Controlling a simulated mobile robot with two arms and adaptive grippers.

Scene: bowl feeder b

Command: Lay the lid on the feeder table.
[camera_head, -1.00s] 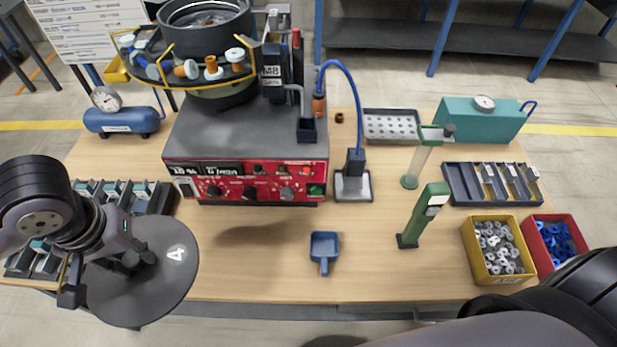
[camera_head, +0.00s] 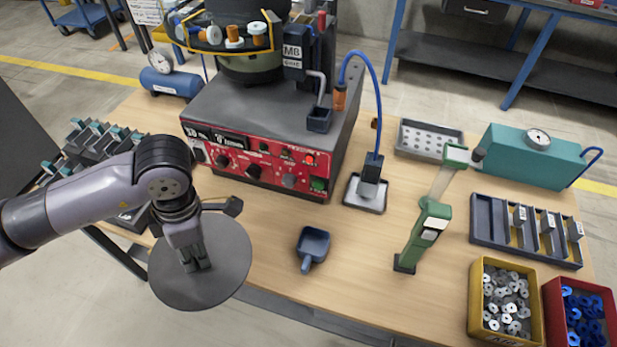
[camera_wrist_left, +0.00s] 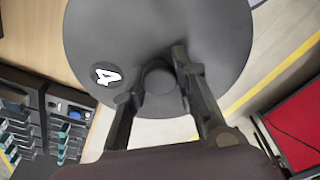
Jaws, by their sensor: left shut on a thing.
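The lid is a round dark grey disc (camera_head: 226,262). In the head view it is at the front left edge of the feeder table (camera_head: 265,235), partly over the table and partly past its edge. My left gripper (camera_head: 196,262) is above it, shut on its knob. In the left wrist view the lid (camera_wrist_left: 200,28) fills the top middle, with a white "4" mark at its left. The two fingers of my left gripper (camera_wrist_left: 158,85) stand either side of the round knob (camera_wrist_left: 157,80). My right gripper is not in view.
The bowl feeder's red control box (camera_head: 262,165) stands behind the lid. A blue scoop (camera_head: 313,243) lies to the right on bare wood. A green post (camera_head: 425,238), a yellow bin (camera_head: 478,300) and a red bin (camera_head: 553,315) are farther right. Dark racks (camera_head: 105,150) are at the left.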

